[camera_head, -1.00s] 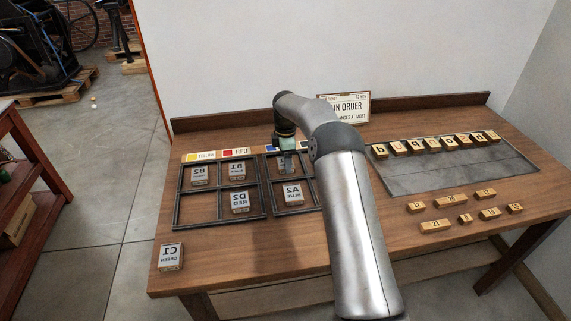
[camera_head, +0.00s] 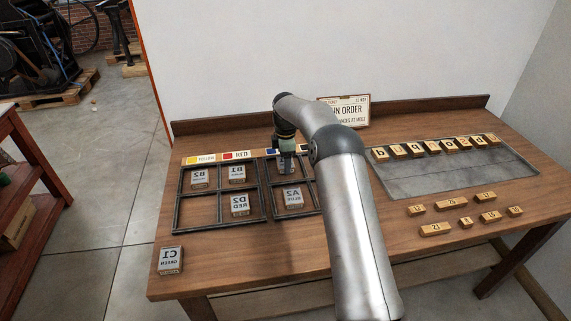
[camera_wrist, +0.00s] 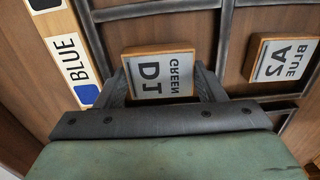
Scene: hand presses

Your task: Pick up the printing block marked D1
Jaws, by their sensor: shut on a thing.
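The printing block marked D1 GREEN (camera_wrist: 160,74) has a grey face and wooden edges. In the wrist view it sits between the two fingers of my gripper (camera_wrist: 158,78), which are shut on its sides. In the head view my gripper (camera_head: 287,168) is down at the back left cell of the right-hand frame (camera_head: 299,212), below the blue label. There the arm and fingers largely hide the block. I cannot tell whether it touches the table.
Block A2 BLUE (camera_head: 293,198) lies in the cell in front. The left frame holds B2 (camera_head: 199,178), B1 (camera_head: 237,173) and D2 RED (camera_head: 240,205). C1 GREEN (camera_head: 170,260) lies at the table's left front. A grey tray (camera_head: 440,176) with letter blocks lies right.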

